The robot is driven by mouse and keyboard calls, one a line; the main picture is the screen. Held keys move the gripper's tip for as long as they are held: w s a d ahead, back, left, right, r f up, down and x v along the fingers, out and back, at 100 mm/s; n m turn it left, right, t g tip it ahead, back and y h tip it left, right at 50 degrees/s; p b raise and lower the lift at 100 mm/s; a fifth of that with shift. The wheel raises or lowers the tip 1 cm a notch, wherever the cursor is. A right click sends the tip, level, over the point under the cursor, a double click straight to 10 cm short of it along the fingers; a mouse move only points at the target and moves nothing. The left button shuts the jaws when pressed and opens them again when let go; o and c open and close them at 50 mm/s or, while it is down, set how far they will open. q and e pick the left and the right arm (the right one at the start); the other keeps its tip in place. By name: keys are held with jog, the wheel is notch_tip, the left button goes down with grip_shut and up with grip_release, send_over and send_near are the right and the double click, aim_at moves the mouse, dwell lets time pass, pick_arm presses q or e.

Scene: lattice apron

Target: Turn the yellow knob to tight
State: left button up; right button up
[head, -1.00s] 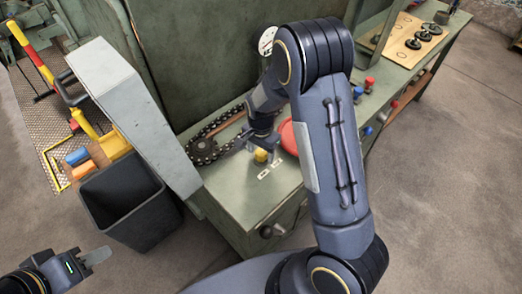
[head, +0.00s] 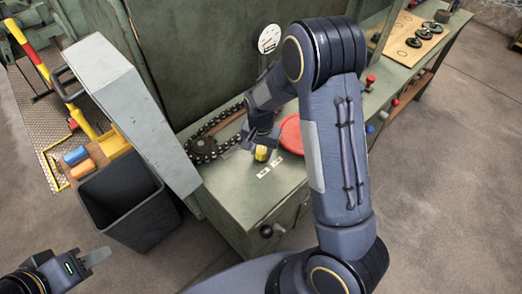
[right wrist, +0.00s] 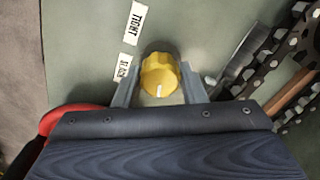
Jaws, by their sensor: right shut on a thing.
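The yellow knob (head: 262,153) stands on the green bench top, near its front, and shows larger in the right wrist view (right wrist: 160,72). A white pointer line on it points toward my gripper's palm in that view. Two white labels lie beside it: TIGHT (right wrist: 135,23) and one that seems to read SLACK (right wrist: 122,67). My right gripper (right wrist: 160,82) is shut on the knob, one finger on each side. My left gripper (head: 98,256) is low at the left, away from the bench; its jaw opening cannot be made out.
A black chain (head: 203,148) lies left of the knob and a red disc (head: 291,134) to its right. A gauge (head: 268,39) is behind. A dark bin (head: 122,198) stands left of the bench. Small coloured knobs line the bench farther right. Open floor lies at right.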

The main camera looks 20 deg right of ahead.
jog(key=n+b, duration=0.1)
jog(key=n, duration=0.2)
jog(key=shift+n, duration=0.3)
jog(key=n+b, duration=0.1)
jog(key=n, duration=0.3)
jog(key=shift+n+b, duration=0.3)
jog(key=shift+b, duration=0.1)
jog(key=n+b, duration=0.1)
jog(key=n, duration=0.3)
jog(key=shift+n, duration=0.3)
jog(key=n, duration=0.3)
jog(key=shift+n, duration=0.3)
jog(key=n, duration=0.8)
jog(key=shift+r, duration=0.1)
jog(key=n+p, duration=0.1)
jog(key=n, duration=0.3)
jog(key=shift+d+n, duration=0.1)
jog(key=shift+n, duration=0.2)
jog(key=shift+w+n+p, duration=0.1)
jog(key=shift+n+p, duration=0.5)
jog(key=shift+n, duration=1.3)
